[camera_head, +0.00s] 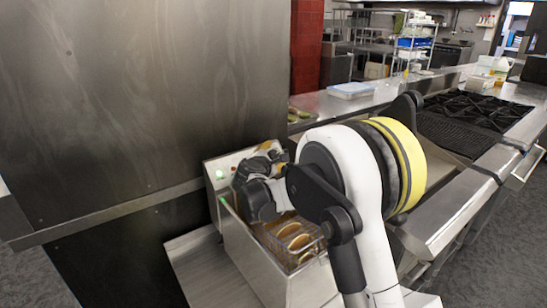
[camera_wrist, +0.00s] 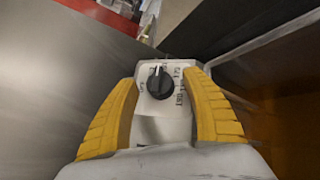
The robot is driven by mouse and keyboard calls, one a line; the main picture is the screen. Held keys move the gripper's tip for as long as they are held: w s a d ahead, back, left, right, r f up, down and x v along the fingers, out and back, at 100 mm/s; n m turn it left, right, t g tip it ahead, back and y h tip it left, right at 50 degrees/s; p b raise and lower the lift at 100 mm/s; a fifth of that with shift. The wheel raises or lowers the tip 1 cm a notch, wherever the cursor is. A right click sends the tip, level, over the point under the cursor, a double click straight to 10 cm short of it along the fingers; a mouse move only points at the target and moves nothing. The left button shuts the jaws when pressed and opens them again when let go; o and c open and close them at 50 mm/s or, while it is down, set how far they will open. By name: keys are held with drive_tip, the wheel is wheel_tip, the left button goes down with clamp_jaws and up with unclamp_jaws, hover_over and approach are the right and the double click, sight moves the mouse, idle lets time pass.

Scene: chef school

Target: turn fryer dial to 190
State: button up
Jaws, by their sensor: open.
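The fryer dial (camera_wrist: 155,84) is a round black knob with a white pointer mark on a pale panel (camera_wrist: 150,126). In the wrist view its mark points roughly up, and the printed figures around it are too small to read. My gripper (camera_wrist: 160,77) is open, with one yellow finger on each side of the dial. Gaps show between the fingers and the knob, so I see no contact. In the head view the fryer (camera_head: 240,240) stands below my arm; my gripper (camera_head: 266,150) is at its control panel (camera_head: 221,170) and hides the dial there.
A fryer basket (camera_head: 318,248) with brown food sits in the fryer under my wrist. A steel wall panel (camera_head: 140,90) stands close on the left. A steel counter (camera_head: 345,103) and a black stove top (camera_head: 475,115) lie behind and to the right.

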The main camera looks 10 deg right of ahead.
clamp_jaws()
